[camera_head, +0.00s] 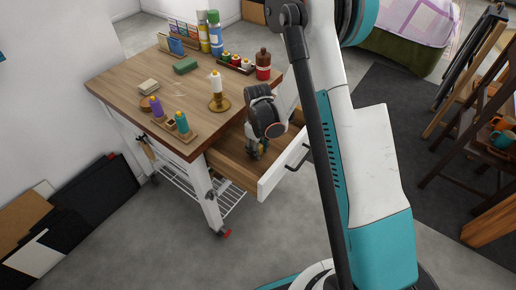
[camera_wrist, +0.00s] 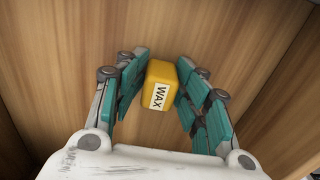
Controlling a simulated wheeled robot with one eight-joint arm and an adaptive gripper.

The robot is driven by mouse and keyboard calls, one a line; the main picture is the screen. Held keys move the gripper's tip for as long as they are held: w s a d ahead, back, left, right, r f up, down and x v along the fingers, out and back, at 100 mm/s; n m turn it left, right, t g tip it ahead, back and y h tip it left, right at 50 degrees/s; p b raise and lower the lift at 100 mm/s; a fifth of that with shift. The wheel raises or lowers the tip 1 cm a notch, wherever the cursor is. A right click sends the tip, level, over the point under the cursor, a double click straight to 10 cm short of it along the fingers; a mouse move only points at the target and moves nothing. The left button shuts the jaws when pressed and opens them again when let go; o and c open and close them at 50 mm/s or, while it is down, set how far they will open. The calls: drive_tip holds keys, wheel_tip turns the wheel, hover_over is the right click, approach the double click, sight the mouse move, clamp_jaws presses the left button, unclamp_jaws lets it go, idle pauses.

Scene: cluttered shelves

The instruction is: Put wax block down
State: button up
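The wax block (camera_wrist: 160,86) is yellow with rounded edges and a white label reading WAX. In the wrist view it sits between the two teal fingers of my gripper (camera_wrist: 164,66), which close in on its sides near their tips. My gripper (camera_head: 257,150) points down into the open drawer (camera_head: 233,165) in the head view. The drawer's wooden bottom lies behind the block; I cannot tell whether the block touches it. The block is hidden in the head view.
The drawer's white front (camera_head: 283,172) and wooden walls surround my gripper. The visible drawer bottom around the block is clear.

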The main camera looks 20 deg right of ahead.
idle(0.3)
drive_tip(key=shift+r+p, duration=0.45)
drive_tip(key=shift+p, duration=0.2)
drive_tip(key=s+r+m+t+p, duration=0.25)
drive_tip(key=r+p, duration=0.35)
drive_tip(key=r, duration=1.8)
drive_tip(key=s+r+m+t, duration=0.2)
drive_tip(key=s+r, duration=0.4)
drive_tip(key=s, duration=0.4)
drive_tip(key=s+r+m+t, duration=0.2)
drive_tip(key=s+r, duration=0.5)
drive_tip(key=s, duration=0.3)
drive_tip(key=shift+s+r+m+t, duration=0.2)
drive_tip(key=shift+r+m+t, duration=0.1)
drive_tip(key=shift+m+t, duration=0.05)
drive_tip(key=shift+o, duration=0.5)
